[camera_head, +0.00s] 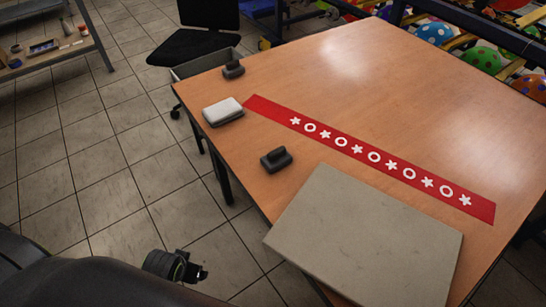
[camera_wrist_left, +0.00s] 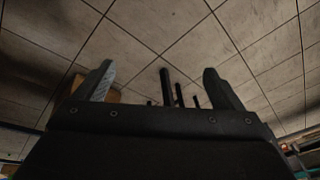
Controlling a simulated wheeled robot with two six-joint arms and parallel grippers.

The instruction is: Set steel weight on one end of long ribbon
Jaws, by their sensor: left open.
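A long red ribbon (camera_head: 370,157) with white stars and rings lies flat and diagonally across the wooden table. One dark weight (camera_head: 276,160) with a raised grip stands near the table's front-left edge, apart from the ribbon. A second dark weight (camera_head: 233,70) stands at the far left corner, also off the ribbon. My left gripper (camera_head: 200,273) is low at the bottom left, over the floor and off the table. In the left wrist view its two fingers (camera_wrist_left: 160,82) are spread with nothing between them. My right gripper is not in view.
A white-topped block (camera_head: 223,110) sits by the ribbon's left end. A large grey slab (camera_head: 369,242) covers the near part of the table. The table's far middle is clear.

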